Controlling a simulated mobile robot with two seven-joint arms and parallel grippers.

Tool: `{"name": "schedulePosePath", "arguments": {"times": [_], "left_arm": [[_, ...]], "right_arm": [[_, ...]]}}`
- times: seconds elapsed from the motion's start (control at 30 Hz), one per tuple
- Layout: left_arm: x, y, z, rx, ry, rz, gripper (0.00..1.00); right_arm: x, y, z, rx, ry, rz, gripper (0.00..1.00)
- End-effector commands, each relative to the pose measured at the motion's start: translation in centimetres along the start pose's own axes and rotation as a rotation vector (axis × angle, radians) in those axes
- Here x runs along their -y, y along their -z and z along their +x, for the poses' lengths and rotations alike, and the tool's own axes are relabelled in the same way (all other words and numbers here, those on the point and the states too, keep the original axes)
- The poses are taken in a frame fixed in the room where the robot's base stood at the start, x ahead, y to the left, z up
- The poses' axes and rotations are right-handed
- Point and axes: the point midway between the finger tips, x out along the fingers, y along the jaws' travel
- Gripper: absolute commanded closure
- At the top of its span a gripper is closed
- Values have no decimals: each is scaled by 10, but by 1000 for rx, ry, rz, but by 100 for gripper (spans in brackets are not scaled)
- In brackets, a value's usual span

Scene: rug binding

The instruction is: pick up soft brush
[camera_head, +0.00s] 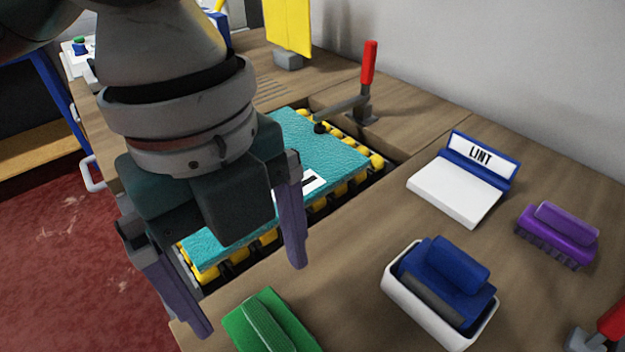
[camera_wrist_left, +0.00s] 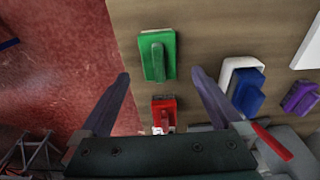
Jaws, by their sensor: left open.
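Which brush is the soft brush cannot be told, as none has a readable label. A green brush (camera_head: 265,322) with a ridge handle lies on the bench at the bottom of the head view; it also shows in the left wrist view (camera_wrist_left: 158,56). A blue brush (camera_head: 445,275) sits in a white holder (camera_head: 413,308) to its right. A purple brush (camera_head: 557,235) with bristles below stands farther right. A red brush (camera_wrist_left: 164,112) shows only in the left wrist view. My left gripper (camera_head: 249,297) is open and empty, its fingers pointing down, apart from the brushes. My right gripper is not in view.
A teal rug piece (camera_head: 315,145) lies on yellow rollers in a recess. A red-handled clamp (camera_head: 368,65) stands behind it; another red handle (camera_head: 612,322) is at the bottom right. A white tray marked LINT (camera_head: 455,193) lies on the bench. Bare wood (camera_head: 340,250) separates these.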

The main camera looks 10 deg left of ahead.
Motion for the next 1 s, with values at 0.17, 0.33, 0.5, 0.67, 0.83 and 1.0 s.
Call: {"name": "schedulePosePath", "arguments": {"times": [0.17, 0.33, 0.5, 0.67, 0.83, 1.0], "left_arm": [[-1, 0, 28, -1, -4, 1, 0], [-1, 1, 44, 0, -3, 2, 0], [-2, 3, 68, -2, -3, 1, 0], [-2, 3, 90, 0, -1, 1, 0], [-2, 3, 95, 2, 0, 2, 0], [-2, 3, 94, 2, 0, 2, 6]], "right_arm": [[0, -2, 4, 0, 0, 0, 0], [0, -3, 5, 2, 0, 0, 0], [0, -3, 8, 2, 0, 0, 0], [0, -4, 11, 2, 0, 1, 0], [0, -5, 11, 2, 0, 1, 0], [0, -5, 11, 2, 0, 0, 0]]}}
